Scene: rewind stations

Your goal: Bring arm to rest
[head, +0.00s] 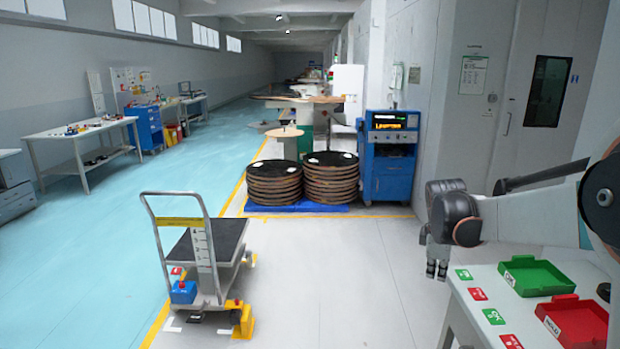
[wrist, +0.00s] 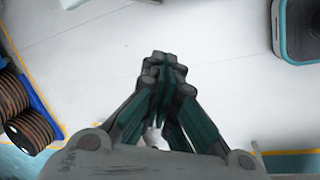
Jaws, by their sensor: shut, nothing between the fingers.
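My arm reaches in from the right edge of the head view, bent, with its end hanging down. My gripper (head: 437,270) points down over the floor, just left of the white table, and touches nothing there. In the wrist view my gripper (wrist: 163,68) has its fingers together at the tips, with only bare floor beyond them. Nothing shows between the fingers.
The white table (head: 460,312) at lower right holds a green tray (head: 540,277) and a red tray (head: 577,322). A lift cart (head: 208,255) stands at left. Stacked reels (head: 273,183) and a blue cabinet (head: 392,180) stand farther back. The floor (head: 345,280) between is clear.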

